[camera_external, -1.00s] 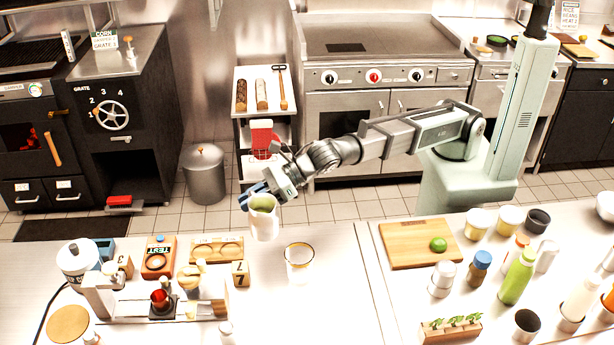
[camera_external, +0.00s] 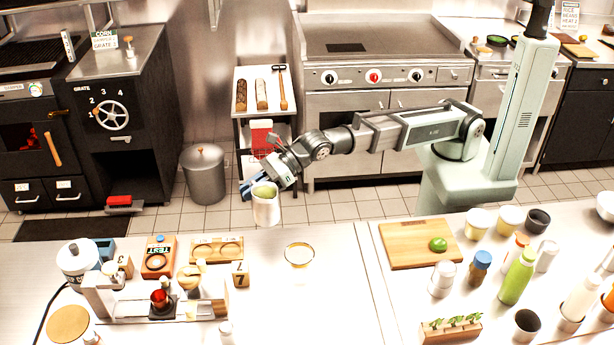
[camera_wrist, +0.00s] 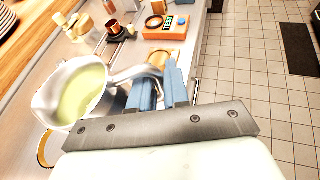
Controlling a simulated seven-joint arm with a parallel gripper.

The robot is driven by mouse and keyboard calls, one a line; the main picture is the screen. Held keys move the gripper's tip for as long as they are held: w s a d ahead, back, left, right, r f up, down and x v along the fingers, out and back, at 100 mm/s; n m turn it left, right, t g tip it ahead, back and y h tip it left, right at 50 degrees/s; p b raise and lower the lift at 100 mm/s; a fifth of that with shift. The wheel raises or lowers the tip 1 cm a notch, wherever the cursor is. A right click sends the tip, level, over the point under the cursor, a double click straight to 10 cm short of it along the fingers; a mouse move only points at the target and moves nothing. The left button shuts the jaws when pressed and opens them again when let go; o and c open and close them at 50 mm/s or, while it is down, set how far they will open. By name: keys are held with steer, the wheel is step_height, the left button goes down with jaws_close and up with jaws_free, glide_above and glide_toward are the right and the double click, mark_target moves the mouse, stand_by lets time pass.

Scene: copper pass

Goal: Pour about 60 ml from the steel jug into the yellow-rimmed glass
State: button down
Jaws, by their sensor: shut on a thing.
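The steel jug (camera_external: 266,209) hangs in the air above the counter's back edge, with pale green liquid in it. My gripper (camera_external: 254,188) is shut on the jug's handle; in the wrist view the blue fingers (camera_wrist: 158,88) close on the handle beside the jug (camera_wrist: 62,104). The jug looks near upright in the outside view, and no stream shows. The yellow-rimmed glass (camera_external: 299,257) stands on the counter, to the right of and nearer than the jug. In the wrist view the glass (camera_wrist: 43,150) shows partly, behind the jug. Its contents cannot be made out.
A cutting board (camera_external: 420,247) with a lime lies to the right. The counter around the glass is clear.

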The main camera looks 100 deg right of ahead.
mark_target(273, 198)
step_height(273, 198, down, 8)
steer(key=shift+f, duration=0.2)
steer(key=shift+s+a+r, duration=0.1)
stand_by(0.5)
steer(key=shift+s+a+r+n+t+h, duration=0.25)
steer(key=shift+a+r+n, duration=0.2)
steer(key=shift+r, duration=0.2)
steer(key=shift+s+a+r+n+t+h, duration=0.2)
steer(key=shift+a+r+n+t, duration=0.15)
steer(key=shift+r+n, duration=0.2)
steer(key=shift+s+a+r+n+t+h, duration=0.15)
steer(key=shift+s+a+r+n+t, duration=0.2)
steer(key=shift+r, duration=0.35)
steer(key=a+r+n, duration=0.1)
steer(key=s+a+r+n+t, duration=0.1)
steer(key=r, duration=0.1)
steer(key=shift+s+a+n+h, duration=0.2)
steer(key=shift+a+n+h, duration=0.05)
steer(key=shift+a+h, duration=0.15)
steer(key=shift+s+a+r+n+t, duration=0.2)
steer(key=shift+a+r+n, duration=0.1)
steer(key=shift+r+n, duration=0.25)
steer(key=shift+s+a+r+n+t, duration=0.15)
steer(key=shift+a+r+n+t, duration=0.1)
steer(key=shift+r+n, duration=0.25)
steer(key=shift+s+a+r+n+t, duration=0.2)
steer(key=shift+a+r+n, duration=0.1)
steer(key=shift+r+n, duration=0.25)
